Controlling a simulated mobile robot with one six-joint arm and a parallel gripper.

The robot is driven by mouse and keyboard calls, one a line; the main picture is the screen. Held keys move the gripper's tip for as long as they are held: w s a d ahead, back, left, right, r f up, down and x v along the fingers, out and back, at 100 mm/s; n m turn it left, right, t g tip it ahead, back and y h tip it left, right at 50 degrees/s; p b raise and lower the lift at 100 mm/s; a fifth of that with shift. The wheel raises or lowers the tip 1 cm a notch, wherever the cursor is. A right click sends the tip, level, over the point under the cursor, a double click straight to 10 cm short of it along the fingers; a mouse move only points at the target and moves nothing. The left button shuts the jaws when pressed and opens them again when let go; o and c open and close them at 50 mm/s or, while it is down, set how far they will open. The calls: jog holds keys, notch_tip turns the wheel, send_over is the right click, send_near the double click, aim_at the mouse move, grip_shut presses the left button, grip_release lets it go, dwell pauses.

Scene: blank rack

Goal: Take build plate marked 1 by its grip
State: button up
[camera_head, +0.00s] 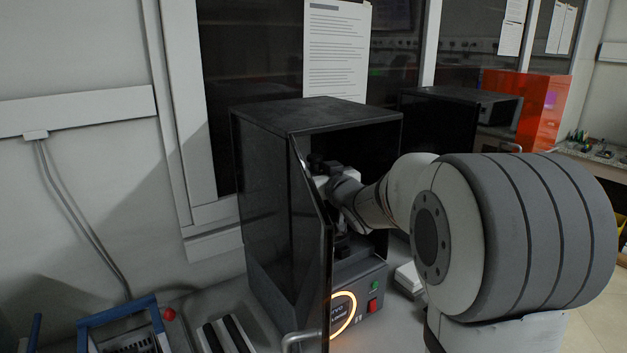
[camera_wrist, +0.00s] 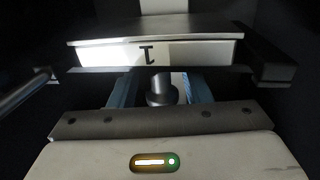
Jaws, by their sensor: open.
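Build plate marked 1 (camera_wrist: 100,54) fills the upper middle of the wrist view, its white front strip showing the mark upside down. A short dark round post (camera_wrist: 161,91) shows at the middle, between two blue pieces, just below the plate in the picture; I cannot tell if it is the grip. My gripper (camera_wrist: 160,80) is open in front of the plate, with no closed hold visible. In the head view, my gripper (camera_head: 325,172) reaches inside the open black printer cabinet (camera_head: 262,190), where the plate cannot be made out.
The cabinet's dark glass door (camera_head: 312,235) stands open, left of my arm. The cabinet base has a lit orange ring (camera_head: 343,313) and a red switch (camera_head: 372,306). A blue-handled carrier (camera_head: 118,314) stands at the lower left. A second black cabinet (camera_head: 440,125) is behind my arm.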

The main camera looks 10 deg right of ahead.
jog(key=shift+w+a, duration=0.2)
jog(key=shift+w, duration=0.5)
jog(key=shift+c, duration=0.3)
grip_shut()
jog(key=shift+r, duration=0.1)
